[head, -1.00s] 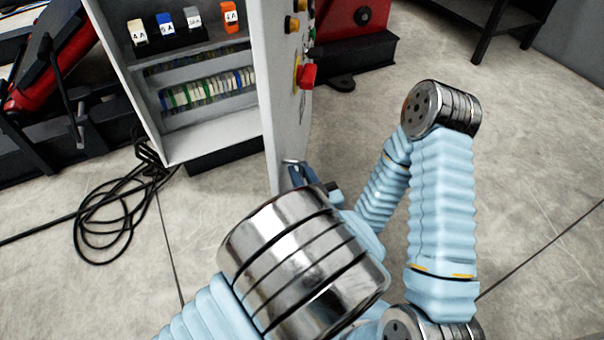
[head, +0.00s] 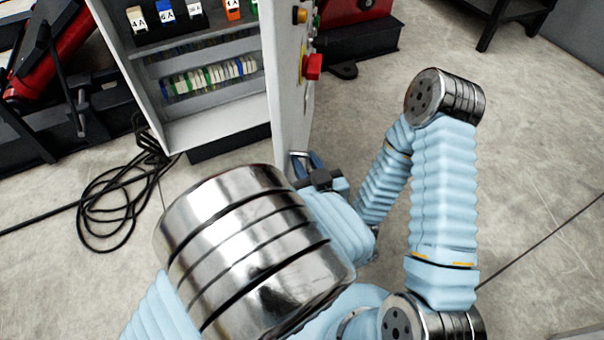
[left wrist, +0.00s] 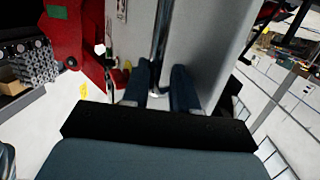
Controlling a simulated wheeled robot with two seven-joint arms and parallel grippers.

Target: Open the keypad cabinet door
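The grey cabinet (head: 215,128) stands open at the upper left in the head view. Its door (head: 290,110) is swung out towards me, seen nearly edge-on, with buttons on its outer face. No keypad can be made out. My left gripper (head: 306,160) is at the door's lower outer part. The exact finger contact is hard to see. My right gripper is out of view.
Labelled switches (head: 166,12) and a terminal row (head: 210,76) sit inside the cabinet. A black cable (head: 120,205) lies coiled on the floor at left. A red machine (head: 355,20) on a black base stands behind the door. Floor at right is open.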

